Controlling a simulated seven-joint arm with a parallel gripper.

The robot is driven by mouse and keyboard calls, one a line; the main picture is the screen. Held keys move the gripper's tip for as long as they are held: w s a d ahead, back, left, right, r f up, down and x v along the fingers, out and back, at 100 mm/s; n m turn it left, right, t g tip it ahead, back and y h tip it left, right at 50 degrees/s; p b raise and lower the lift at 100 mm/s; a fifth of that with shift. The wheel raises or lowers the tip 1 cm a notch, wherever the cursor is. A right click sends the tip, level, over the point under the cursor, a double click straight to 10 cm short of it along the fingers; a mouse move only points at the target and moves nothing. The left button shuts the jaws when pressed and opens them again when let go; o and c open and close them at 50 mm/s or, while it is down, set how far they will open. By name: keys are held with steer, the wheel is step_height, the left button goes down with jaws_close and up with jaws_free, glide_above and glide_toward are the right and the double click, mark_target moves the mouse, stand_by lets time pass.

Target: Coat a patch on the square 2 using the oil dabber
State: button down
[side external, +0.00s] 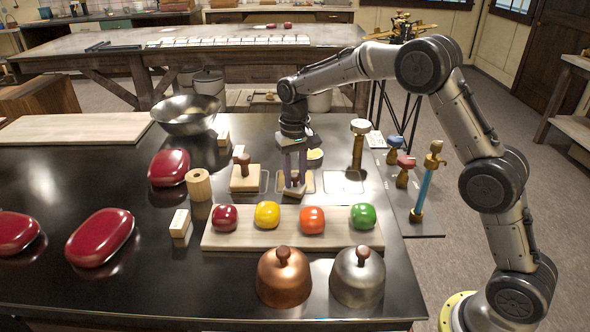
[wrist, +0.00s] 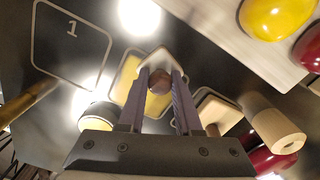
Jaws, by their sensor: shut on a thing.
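My gripper (wrist: 160,82) is shut on the brown knob (wrist: 160,80) of the oil dabber, whose pale base (side external: 294,193) looks tilted in the side view. The dabber is at the near edge of square 2 (wrist: 129,92); I cannot tell whether its base touches the table. Square 2 shows a yellowish patch inside its outline, partly hidden by the gripper and dabber. Square 1 (wrist: 72,42), marked "1", is bare and dark and also shows in the side view (side external: 343,182). A round pot with a yellow top (side external: 315,158) stands behind the gripper.
A wooden block with a handle (side external: 245,178) stands left of the gripper. A board (side external: 225,240) with red, yellow, orange and green rounded pieces lies in front. Copper (side external: 284,280) and steel (side external: 357,278) domes stand nearer. A tall brass post (side external: 358,147) stands behind square 1.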

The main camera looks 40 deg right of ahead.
steer(key=shift+w+a, duration=0.4)
steer(key=shift+a, duration=0.25)
steer(key=shift+w+d, duration=3.55)
steer(key=shift+w+d+r, duration=0.1)
steer(key=shift+r, duration=0.05)
step_height(320, 180, up, 8)
